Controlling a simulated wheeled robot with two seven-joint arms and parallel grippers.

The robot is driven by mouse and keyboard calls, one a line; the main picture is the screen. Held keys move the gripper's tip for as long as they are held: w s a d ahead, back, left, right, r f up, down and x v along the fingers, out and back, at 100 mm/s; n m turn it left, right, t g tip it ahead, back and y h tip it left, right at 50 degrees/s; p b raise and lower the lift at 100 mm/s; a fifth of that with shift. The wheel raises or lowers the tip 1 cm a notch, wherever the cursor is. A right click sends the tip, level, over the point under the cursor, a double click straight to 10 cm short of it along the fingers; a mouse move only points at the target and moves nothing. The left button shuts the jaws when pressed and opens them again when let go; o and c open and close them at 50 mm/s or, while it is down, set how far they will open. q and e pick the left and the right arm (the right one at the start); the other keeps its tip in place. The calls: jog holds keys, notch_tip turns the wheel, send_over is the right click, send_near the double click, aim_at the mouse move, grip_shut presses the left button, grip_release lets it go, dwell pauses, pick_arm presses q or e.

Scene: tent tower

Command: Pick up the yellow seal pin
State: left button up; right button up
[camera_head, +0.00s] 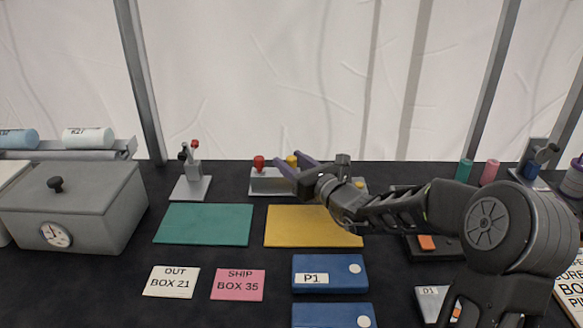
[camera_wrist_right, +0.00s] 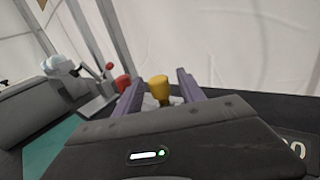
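The yellow seal pin (camera_head: 291,160) stands upright in a grey holder block (camera_head: 264,183) at the back of the table. In the right wrist view the yellow pin (camera_wrist_right: 159,89) sits between the two purple fingers. My right gripper (camera_head: 292,163) is open with its fingers on either side of the yellow pin; I cannot tell whether they touch it. A red pin (camera_head: 259,163) stands to the left in the same holder, and it shows just outside the left finger in the wrist view (camera_wrist_right: 123,82). My left gripper is not in view.
A yellow mat (camera_head: 312,228) and a green mat (camera_head: 203,224) lie in front. A grey stand with a red-tipped lever (camera_head: 193,175) is left of the holder. A grey box with a gauge (camera_head: 85,205) is at the left. Part of the holder is hidden behind my right arm.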

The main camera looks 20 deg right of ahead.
grip_shut()
jog(key=shift+r, duration=0.15)
dwell(0.4)
notch_tip(320, 180, up, 10)
jog(key=shift+f+p, duration=0.1)
jog(key=shift+p, duration=0.35)
dwell(0.5)
